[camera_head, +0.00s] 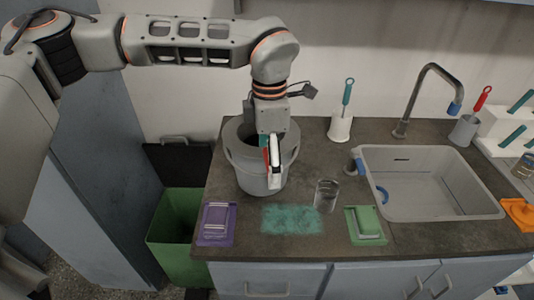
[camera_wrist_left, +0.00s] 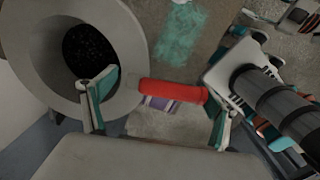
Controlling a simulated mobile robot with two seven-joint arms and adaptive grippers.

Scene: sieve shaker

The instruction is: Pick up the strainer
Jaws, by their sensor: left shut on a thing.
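My left gripper (camera_head: 271,178) reaches down in front of the grey two-handled bucket (camera_head: 242,170) in the head view. A thin red strip shows beside its pale fingers. In the left wrist view a red handle (camera_wrist_left: 172,92) lies between the teal-padded fingers of my left gripper (camera_wrist_left: 158,107), and the gripper is shut on it. I cannot tell whether this handle belongs to the strainer, and no mesh shows clearly. The bucket (camera_wrist_left: 132,45) opens behind it, dark inside. At the right of that view is what looks like my right gripper (camera_wrist_left: 236,68), its jaw state unclear.
A glass (camera_head: 326,196), a purple tray with a sponge (camera_head: 217,224), a teal patch (camera_head: 291,220) and a green tray (camera_head: 365,226) lie near the counter's front. The sink (camera_head: 430,185) is on the right. A green bin (camera_head: 176,250) stands below, left.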

